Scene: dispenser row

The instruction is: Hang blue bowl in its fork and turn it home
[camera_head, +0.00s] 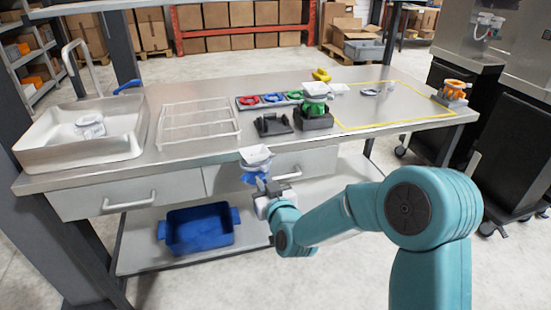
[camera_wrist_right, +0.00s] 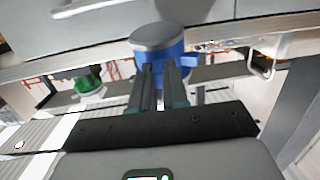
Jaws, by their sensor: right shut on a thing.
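The blue bowl (camera_head: 256,176) has a blue body with a white cup-like part on top. It is in my right gripper (camera_head: 264,187), in front of the workbench's front edge and drawers. In the right wrist view the fingers of the right gripper (camera_wrist_right: 164,78) are shut on the blue bowl (camera_wrist_right: 157,42), whose end looks grey. A black stand (camera_head: 273,124) on the bench behind it looks empty; I cannot tell if it is the fork. A green unit with a clear top (camera_head: 315,105) sits in a black base beside it. My left gripper is not in view.
A dark strip with red, blue and green rings (camera_head: 272,99) lies behind the black stand. A wire rack (camera_head: 198,125) and a sink (camera_head: 125,130) are to the left. An orange unit (camera_head: 454,90) stands far right, beyond a yellow-taped area. A blue bin (camera_head: 200,232) is below.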

